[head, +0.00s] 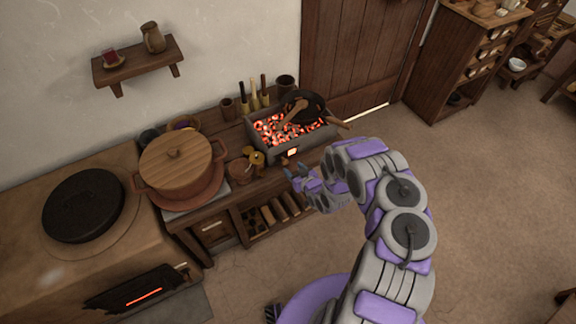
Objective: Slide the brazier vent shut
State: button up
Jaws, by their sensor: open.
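The brazier (318,140) is a grey rectangular trough of glowing coals on the wooden counter. Its vent (291,153) is a small opening in the front wall, and it glows orange. A small dark piece shows just below left of the glow; I cannot tell whether it is the vent's slide handle. My gripper (294,171) is open and empty. It is in front of the brazier, just below the vent in the picture, and appears apart from it. The exact gap is hard to judge.
A dark pan (304,103) with a wooden spoon sits over the coals. A stove (65,250) with a glowing slot is at left. The floor at right is clear.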

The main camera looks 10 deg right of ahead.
aim_at(286, 163)
jog(key=x, duration=0.2)
jog(key=b+x, duration=0.1)
jog(key=x, duration=0.2)
jog(key=shift+a, duration=0.4)
jog(key=shift+w+f, duration=0.1)
jog(key=shift+w, duration=0.2)
jog(key=shift+d, duration=0.15)
jog(key=shift+c, duration=0.3)
jog(key=c, duration=0.5)
grip_shut()
